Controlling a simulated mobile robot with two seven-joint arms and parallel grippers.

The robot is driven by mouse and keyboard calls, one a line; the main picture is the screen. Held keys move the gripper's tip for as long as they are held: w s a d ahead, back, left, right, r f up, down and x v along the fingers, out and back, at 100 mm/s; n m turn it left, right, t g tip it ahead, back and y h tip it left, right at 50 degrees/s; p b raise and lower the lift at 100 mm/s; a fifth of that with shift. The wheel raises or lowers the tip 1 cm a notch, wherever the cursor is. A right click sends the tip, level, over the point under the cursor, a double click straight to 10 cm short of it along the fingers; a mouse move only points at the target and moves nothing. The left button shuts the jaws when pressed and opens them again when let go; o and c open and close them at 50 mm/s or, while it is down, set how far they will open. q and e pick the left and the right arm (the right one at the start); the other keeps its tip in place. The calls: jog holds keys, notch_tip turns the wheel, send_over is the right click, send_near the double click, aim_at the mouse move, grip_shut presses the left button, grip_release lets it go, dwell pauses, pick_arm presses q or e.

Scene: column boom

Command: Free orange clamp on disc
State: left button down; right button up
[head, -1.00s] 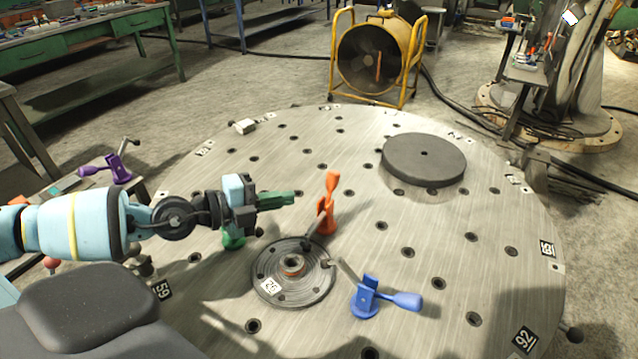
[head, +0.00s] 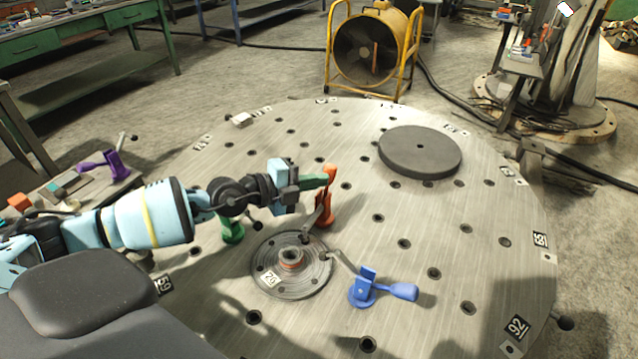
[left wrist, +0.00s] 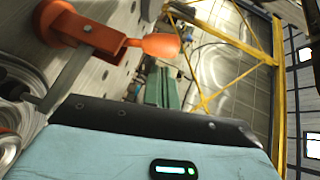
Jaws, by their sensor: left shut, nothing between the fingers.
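The orange clamp (head: 325,212) stands on the round table at the far edge of the flanged disc (head: 270,283). Its handle points up and its bar reaches down to the disc's rim. The clamp and handle also show large in the left wrist view (left wrist: 90,35). My left gripper (head: 325,177) is shut and empty, its green fingers beside the top of the orange handle. Whether they touch it I cannot tell. The blue clamp (head: 366,290) has its bar at the disc's right rim and its handle lying outward. The green clamp (head: 232,232) stands behind-left, partly under my arm.
A thick dark disc (head: 420,150) lies at the back right of the perforated round table (head: 400,335). A purple clamp (head: 110,165) is on a side bench at left. A yellow fan (head: 370,50) stands behind. The table's right side is largely clear.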

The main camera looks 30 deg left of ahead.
pick_arm(q)
jog(key=shift+w+a, duration=0.1)
jog(key=shift+w, duration=0.3)
pick_arm(e)
jog(key=shift+w, duration=0.6)
